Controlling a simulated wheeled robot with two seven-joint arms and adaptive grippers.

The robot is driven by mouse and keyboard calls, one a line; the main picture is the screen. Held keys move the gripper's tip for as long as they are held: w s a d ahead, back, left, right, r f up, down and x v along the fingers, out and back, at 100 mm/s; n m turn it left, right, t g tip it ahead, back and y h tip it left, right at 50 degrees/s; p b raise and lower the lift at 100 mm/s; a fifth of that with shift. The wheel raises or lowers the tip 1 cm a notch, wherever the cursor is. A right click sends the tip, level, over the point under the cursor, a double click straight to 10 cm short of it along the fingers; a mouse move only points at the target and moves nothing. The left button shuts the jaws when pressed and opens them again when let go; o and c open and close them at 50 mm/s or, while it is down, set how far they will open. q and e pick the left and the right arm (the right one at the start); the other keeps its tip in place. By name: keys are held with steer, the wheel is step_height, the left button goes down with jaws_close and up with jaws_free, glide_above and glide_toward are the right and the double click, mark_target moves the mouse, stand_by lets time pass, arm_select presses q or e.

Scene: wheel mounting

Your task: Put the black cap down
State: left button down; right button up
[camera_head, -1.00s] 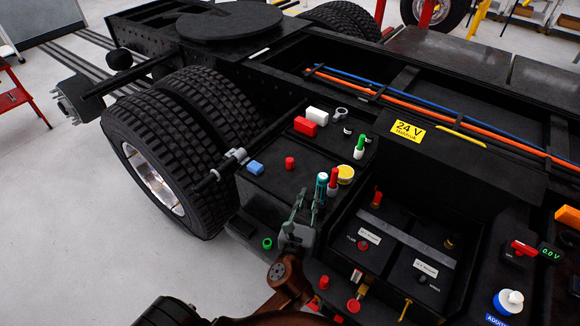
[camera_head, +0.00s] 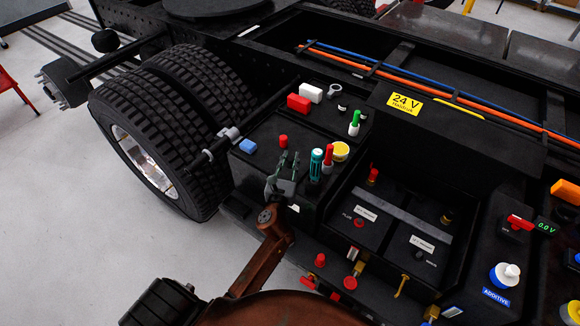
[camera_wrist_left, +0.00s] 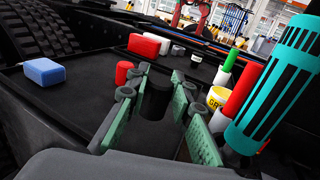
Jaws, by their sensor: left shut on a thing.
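My left gripper (camera_head: 284,172) is over the front part of the black tray top, just left of the teal-handled tool (camera_head: 316,165). In the left wrist view its green fingers (camera_wrist_left: 156,98) are shut on the black cap (camera_wrist_left: 157,92), a dark cylinder held upright between the fingertips. I cannot tell whether the cap's underside touches the surface. In the head view the cap is hard to make out against the dark surface. My right gripper is not in view.
A red cap (camera_head: 283,141) stands just behind the gripper, and a blue block (camera_head: 248,146) lies to the left. Red (camera_head: 299,103) and white (camera_head: 311,92) blocks are farther back. A red marker (camera_head: 328,156) and yellow tape roll (camera_head: 340,150) stand to the right.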

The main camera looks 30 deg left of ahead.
mark_target(289, 168)
arm_select(q)
steer(key=shift+w+a+f+b, duration=0.1)
steer(key=shift+f+b, duration=0.3)
steer(key=shift+f, duration=0.6)
steer(key=shift+w+a+f+b, duration=0.1)
steer(key=shift+f+b, duration=0.25)
steer(key=shift+f, duration=0.6)
steer(key=shift+f, duration=0.15)
steer(key=c, duration=1.7)
jaws_free()
steer(key=shift+r, duration=0.3)
steer(key=v, duration=1.2)
